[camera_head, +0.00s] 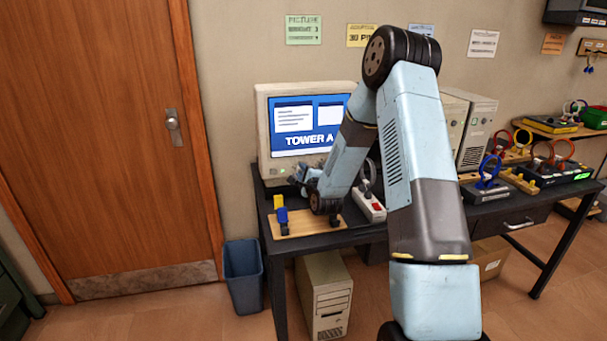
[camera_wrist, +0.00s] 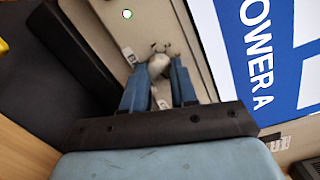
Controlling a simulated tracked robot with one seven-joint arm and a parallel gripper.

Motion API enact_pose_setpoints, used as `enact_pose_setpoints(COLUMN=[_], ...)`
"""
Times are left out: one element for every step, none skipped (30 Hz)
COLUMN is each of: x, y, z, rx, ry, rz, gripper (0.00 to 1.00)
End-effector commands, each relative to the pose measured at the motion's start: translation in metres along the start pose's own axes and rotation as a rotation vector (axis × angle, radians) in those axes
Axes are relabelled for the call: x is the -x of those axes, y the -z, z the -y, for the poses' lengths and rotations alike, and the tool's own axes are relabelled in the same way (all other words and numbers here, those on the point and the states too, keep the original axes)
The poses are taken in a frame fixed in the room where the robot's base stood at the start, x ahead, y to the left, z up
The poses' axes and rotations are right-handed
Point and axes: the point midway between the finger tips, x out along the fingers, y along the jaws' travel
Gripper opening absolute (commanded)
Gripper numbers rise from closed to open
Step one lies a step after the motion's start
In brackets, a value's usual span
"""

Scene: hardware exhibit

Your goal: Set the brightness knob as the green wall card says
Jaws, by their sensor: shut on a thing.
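The green wall card (camera_head: 303,30) hangs above the monitor; its top word looks like "PICTURE" and its lower line is too small to read. The beige monitor (camera_head: 262,135) shows "TOWER A" on a blue screen, also partly seen in the wrist view (camera_wrist: 228,30). My gripper (camera_head: 298,174) is at the lower front of the monitor. In the wrist view my gripper (camera_wrist: 158,78) has its two blue fingers shut on a grey-white round knob (camera_wrist: 159,64) on the bezel. Small marks surround the knob; its pointer and setting cannot be told.
A wooden board (camera_head: 305,228) with a yellow-and-blue item (camera_head: 282,215) lies in front of the monitor. A power strip (camera_head: 370,205) is right of my forearm. Beige towers (camera_head: 476,130) stand farther right. A bin (camera_head: 243,272) stands left of the desk.

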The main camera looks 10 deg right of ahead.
Motion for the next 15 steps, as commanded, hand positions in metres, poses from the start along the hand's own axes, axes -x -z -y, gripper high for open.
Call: enact_pose_setpoints(x=[0.0014, 0.0015, 0.0015, 0.0015, 0.0016, 0.0016, 0.0016, 0.0016, 0.0016, 0.0017, 0.0017, 0.0018, 0.0018, 0.0019, 0.0019], y=[-0.0012, -0.0012, -0.0012, -0.0012, -0.0012, -0.0012, -0.0013, -0.0015, -0.002, -0.0023, -0.0025, -0.0025, -0.0024, -0.0023, -0.0024], z=[-0.0035, -0.0033, -0.0031, -0.0029, -0.0028, -0.0028, -0.0028, -0.0029, -0.003, -0.0031, -0.0031, -0.0031, -0.0031, -0.0031, -0.0031], rx=[0.036, 0.063, 0.099, 0.128, 0.157, 0.194, 0.223, 0.252, 0.289, 0.318, 0.347, 0.385, 0.413, 0.442, 0.48], ry=[-0.012, -0.014, -0.017, -0.02, -0.022, -0.026, -0.029, -0.032, -0.035, -0.038, -0.04, -0.044, -0.046, -0.049, -0.052], rz=[0.0, -0.002, -0.003, -0.005, -0.006, -0.008, -0.009, -0.01, -0.011, -0.012, -0.013, -0.014, -0.016, -0.017, -0.019], gripper=[0.0, 0.0, 0.0, 0.0, 0.0, 0.0, 0.0, 0.0, 0.0, 0.0, 0.0, 0.0, 0.0, 0.0, 0.0])
